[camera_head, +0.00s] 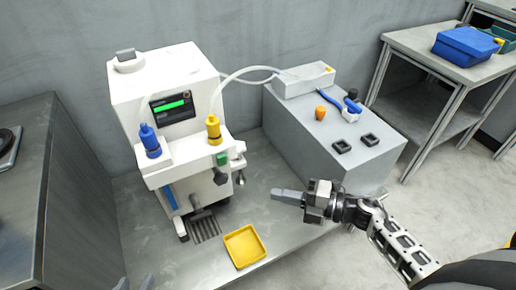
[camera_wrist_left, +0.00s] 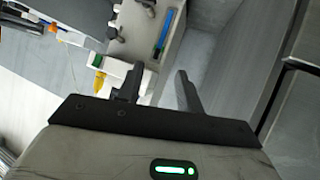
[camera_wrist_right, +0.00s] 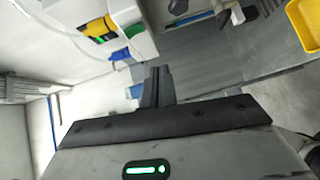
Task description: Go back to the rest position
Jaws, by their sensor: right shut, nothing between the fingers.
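My right gripper (camera_head: 277,194) is shut and empty. It hangs over the right part of the metal bench, to the right of the white machine and in front of the grey block. Its closed fingers also show in the right wrist view (camera_wrist_right: 157,84). My left gripper (camera_head: 134,283) shows only its fingertips at the bottom edge of the head view. In the left wrist view its two fingers (camera_wrist_left: 158,88) stand apart with nothing seen held between them.
The white machine (camera_head: 152,88) with blue and yellow bottles stands at the back of the bench (camera_head: 150,235). A yellow tray (camera_head: 245,246) lies in front of it. A grey block (camera_head: 300,135) carries small parts. A side table (camera_head: 425,45) stands far right.

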